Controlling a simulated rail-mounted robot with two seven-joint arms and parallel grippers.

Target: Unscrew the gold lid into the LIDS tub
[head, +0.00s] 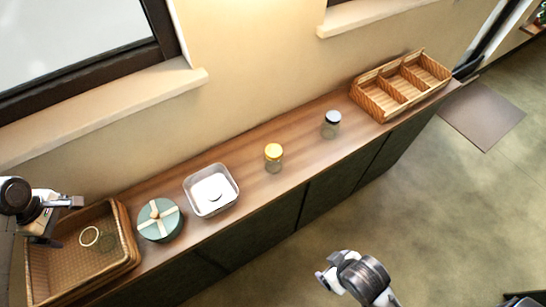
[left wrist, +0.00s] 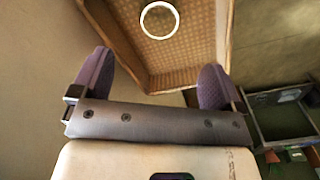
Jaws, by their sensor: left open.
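A glass jar (head: 274,165) with a gold lid (head: 273,151) stands upright near the middle of the wooden counter. A clear square tub (head: 230,206) stands to its left, with a white piece and a small dark shape inside; I cannot read any label, so I cannot confirm it is the LIDS tub. My left gripper (head: 62,221) is open and empty above the wicker basket at the far left, well away from the jar. Its spread purple fingers show in the left wrist view (left wrist: 158,65). My right gripper (head: 325,278) is in front of the counter, touching nothing visible.
The wicker basket (head: 123,237) holds a pale ring (head: 90,236), also in the left wrist view (left wrist: 159,20). A round teal box (head: 159,229) stands between basket and tub. Counter around the gold-lidded jar is clear.

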